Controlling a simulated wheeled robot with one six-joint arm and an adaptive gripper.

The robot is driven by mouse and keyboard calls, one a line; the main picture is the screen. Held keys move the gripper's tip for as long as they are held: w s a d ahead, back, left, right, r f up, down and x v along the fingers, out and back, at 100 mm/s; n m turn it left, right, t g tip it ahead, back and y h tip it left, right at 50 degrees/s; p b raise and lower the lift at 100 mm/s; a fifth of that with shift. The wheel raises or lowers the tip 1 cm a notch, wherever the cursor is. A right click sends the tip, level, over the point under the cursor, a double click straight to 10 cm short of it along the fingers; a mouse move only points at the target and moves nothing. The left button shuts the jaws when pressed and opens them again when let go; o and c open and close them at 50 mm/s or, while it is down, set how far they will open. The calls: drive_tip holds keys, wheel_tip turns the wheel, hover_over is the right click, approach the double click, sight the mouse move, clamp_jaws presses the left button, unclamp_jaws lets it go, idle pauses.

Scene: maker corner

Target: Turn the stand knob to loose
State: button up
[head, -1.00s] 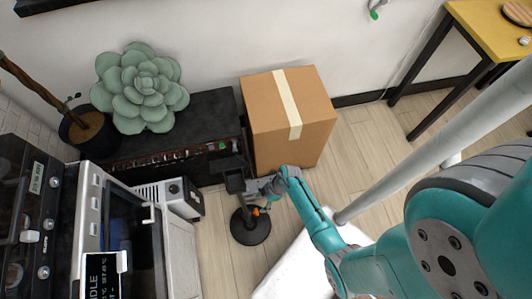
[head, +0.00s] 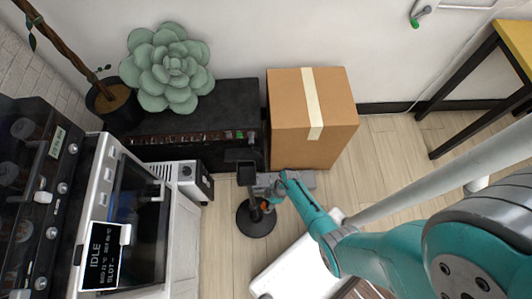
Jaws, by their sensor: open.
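The stand has a round black base (head: 256,222) on the floor and a dark box-like head (head: 246,174) on top of its post. A small orange knob (head: 265,205) shows on the post's right side. My gripper (head: 265,191) is open and reaches in from the right, just above the knob and close beside the post. At this size I cannot tell whether the fingers touch the knob or stand around it. The gripper covers part of the post, and the knob's setting is too small to read.
A cardboard box (head: 290,125) stands behind the gripper, against a low black cabinet (head: 232,98) bearing a succulent (head: 167,68). A white oven-like machine (head: 140,215) with an IDLE screen stands at left.

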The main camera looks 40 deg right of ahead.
drive_tip(key=shift+x, duration=0.9)
drive_tip(key=c, duration=1.1)
drive_tip(key=shift+c, duration=0.2)
